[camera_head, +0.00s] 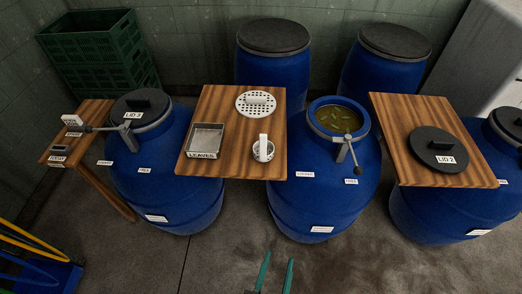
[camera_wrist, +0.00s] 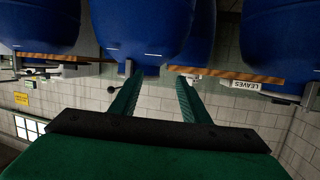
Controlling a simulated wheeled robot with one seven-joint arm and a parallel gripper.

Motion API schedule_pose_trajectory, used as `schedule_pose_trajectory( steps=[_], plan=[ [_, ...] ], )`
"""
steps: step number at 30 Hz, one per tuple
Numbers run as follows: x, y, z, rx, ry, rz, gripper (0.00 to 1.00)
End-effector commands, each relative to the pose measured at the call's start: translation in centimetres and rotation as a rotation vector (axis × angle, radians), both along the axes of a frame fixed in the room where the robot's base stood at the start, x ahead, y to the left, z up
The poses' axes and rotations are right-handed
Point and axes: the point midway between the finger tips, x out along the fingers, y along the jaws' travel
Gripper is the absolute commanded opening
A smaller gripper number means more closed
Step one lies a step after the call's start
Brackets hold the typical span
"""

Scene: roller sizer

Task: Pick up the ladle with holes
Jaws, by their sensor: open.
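A small round ladle (camera_head: 263,153) with an upright white handle sits on the wooden board between two blue barrels, near its front right corner. Holes in its bowl are too small to make out. A white perforated disc (camera_head: 256,103) with a grip block lies behind it on the same board. My gripper (camera_head: 277,257) is open and empty, low in front of the open barrel and well apart from the ladle. The wrist view, upside down, shows my gripper (camera_wrist: 159,78) with spread green fingers. I cannot make out the ladle there.
A metal tray labelled LEAVES (camera_head: 206,138) stands left of the ladle. The open barrel (camera_head: 318,205) holds liquid and has a clamp handle on its rim. A LID-2 cover (camera_head: 438,148) lies on the right board. The floor in front is mostly clear.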

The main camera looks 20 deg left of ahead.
Motion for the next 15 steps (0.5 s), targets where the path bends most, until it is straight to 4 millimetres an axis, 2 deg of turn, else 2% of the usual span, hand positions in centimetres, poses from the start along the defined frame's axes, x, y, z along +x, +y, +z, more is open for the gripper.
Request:
schedule_pose_trajectory(
  steps=[1, 3, 8, 15],
  plan=[
    [1.9, 0.5, 0.2, 0.005, -0.006, 0.009, 0.42],
    [4.2, 1.3, 0.3, 0.009, 0.002, 0.022, 0.42],
    [9.1, 3.3, 1.0, 0.016, 0.022, 0.061, 0.42],
    [15.9, 6.6, 3.6, 0.009, 0.049, 0.121, 0.42]
  ],
)
